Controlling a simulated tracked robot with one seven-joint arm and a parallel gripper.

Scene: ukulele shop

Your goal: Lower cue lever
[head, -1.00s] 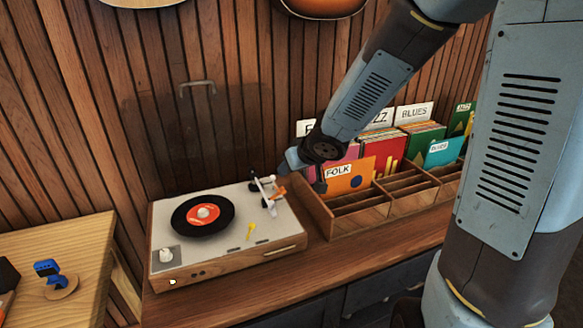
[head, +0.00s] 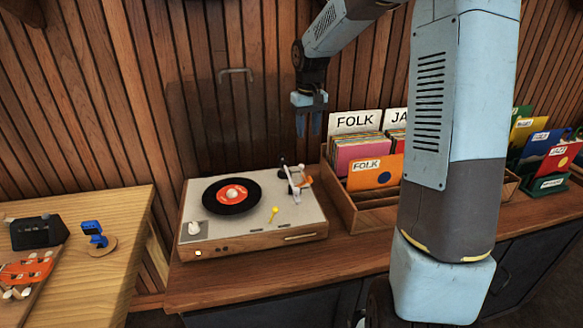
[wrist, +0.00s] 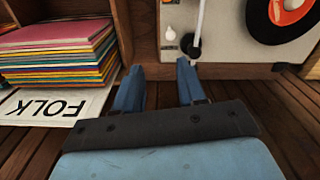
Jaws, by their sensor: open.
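The turntable (head: 255,246) sits on the wooden cabinet, with a black record (head: 232,197) with an orange label on its platter. The white tonearm (head: 291,183) is at the right side of the deck, and its rear shows in the wrist view (wrist: 197,25). A small yellow-tipped lever (head: 272,214), seemingly the cue lever, stands on the front right of the deck; its exact tilt is hard to tell. My gripper (head: 308,125) is open and empty, pointing down above the deck's back right, apart from the lever. Its spread fingers show in the wrist view (wrist: 160,74).
A clear raised lid with a handle (head: 236,71) stands behind the deck. A wooden record crate (head: 345,207) with folk sleeves (head: 359,157) is close on the right. A wooden table (head: 105,262) with small items is at left. The slatted wall is behind.

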